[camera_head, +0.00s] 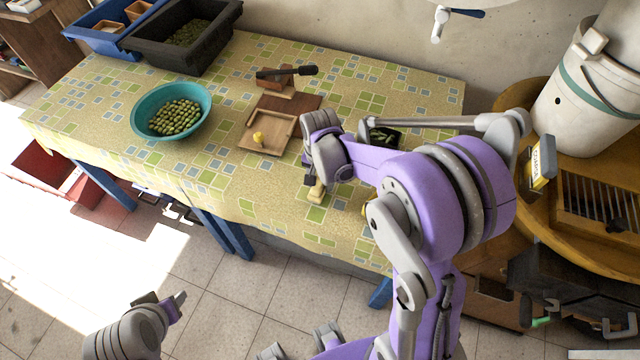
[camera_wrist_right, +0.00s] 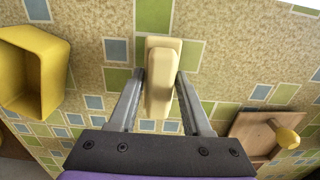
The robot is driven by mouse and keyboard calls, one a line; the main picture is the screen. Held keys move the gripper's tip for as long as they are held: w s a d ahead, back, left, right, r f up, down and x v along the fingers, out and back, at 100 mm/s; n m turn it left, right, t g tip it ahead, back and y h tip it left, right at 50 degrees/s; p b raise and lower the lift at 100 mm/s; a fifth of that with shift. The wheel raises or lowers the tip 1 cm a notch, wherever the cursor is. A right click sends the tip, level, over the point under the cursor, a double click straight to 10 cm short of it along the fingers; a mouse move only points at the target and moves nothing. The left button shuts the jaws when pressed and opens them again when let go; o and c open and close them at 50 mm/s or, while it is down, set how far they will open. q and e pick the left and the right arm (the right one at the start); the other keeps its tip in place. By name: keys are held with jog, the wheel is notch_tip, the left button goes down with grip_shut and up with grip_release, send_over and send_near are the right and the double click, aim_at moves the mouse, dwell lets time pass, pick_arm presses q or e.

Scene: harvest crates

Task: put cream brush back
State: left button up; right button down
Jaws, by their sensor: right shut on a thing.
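The cream brush (camera_wrist_right: 164,55) is a pale, blocky piece between the fingers of my right gripper (camera_wrist_right: 158,92). My right gripper is shut on it, with the brush's far end reaching past the fingertips. In the head view the cream brush (camera_head: 316,191) shows below the right wrist, over the front part of the table. I cannot tell whether it touches the cloth. My left gripper (camera_head: 166,300) is low at the front left, over the floor, away from the table; its jaw opening is unclear.
A patterned table (camera_head: 90,95) carries a teal bowl (camera_head: 141,121) of olives, a wooden tray (camera_head: 262,149) with a yellow knob, a wooden stand with a black handle (camera_head: 290,72), and a black crate (camera_head: 205,58). A yellow container (camera_wrist_right: 52,75) stands left in the wrist view.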

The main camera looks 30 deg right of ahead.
jog(key=shift+f, duration=0.55)
jog(key=shift+f, duration=0.1)
jog(key=c, duration=0.8)
grip_release()
jog(key=shift+f, duration=0.1)
jog(key=o, duration=0.5)
jog(key=shift+c, duration=0.2)
